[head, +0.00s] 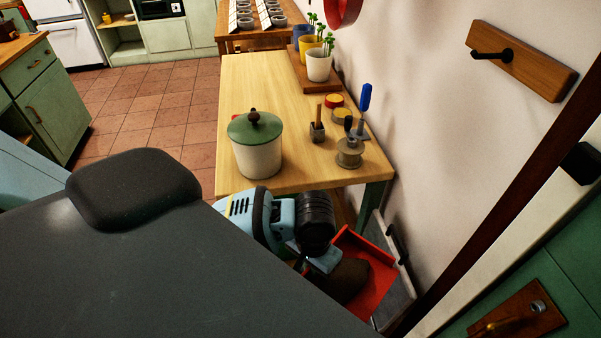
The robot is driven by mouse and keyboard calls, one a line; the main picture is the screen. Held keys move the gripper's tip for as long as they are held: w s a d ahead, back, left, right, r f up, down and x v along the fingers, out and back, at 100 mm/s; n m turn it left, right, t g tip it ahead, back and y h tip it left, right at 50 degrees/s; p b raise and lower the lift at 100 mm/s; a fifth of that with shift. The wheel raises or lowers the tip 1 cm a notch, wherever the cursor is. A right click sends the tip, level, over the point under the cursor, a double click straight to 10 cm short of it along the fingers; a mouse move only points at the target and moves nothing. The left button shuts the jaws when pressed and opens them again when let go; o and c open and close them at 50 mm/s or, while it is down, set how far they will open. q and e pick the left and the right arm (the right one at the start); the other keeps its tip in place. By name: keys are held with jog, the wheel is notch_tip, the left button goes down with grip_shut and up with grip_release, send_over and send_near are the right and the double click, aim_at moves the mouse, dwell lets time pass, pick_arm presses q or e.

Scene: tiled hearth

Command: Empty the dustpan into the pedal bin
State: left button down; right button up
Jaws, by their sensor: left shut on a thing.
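My right gripper is not in view. I cannot clearly make out the pedal bin. A grey panel with a pale edge (398,284) stands just right of the dustpan.
The wooden table (290,180) holds a white canister with a green lid (256,145), small tools (348,150) and potted seedlings (319,64). The wall, with a wooden peg board (520,61), closes off the right. Tiled floor (150,112) is open at the left.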

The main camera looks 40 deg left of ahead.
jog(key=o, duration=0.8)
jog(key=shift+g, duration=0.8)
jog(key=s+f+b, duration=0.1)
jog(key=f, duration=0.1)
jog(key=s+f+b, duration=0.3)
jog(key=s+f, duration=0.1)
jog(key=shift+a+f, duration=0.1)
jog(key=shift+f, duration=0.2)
pick_arm(q)
jog(key=w+a+f+m+b, duration=0.1)
jog(key=w+a+f, duration=0.3)
jog(key=f, duration=0.4)
jog(key=w+a+f+m+b, duration=0.2)
jog(key=w+a+f, duration=0.2)
jog(key=f, duration=0.5)
jog(key=w+a+f+m+b, duration=0.1)
jog(key=w+a+f+m, duration=0.1)
jog(key=w+a+f, duration=0.2)
jog(key=a+f, duration=0.3)
jog(key=f, duration=0.1)
jog(key=shift+w+a+f+b, duration=0.15)
jog(key=shift+w+f+b, duration=0.15)
jog(key=shift+f, duration=0.1)
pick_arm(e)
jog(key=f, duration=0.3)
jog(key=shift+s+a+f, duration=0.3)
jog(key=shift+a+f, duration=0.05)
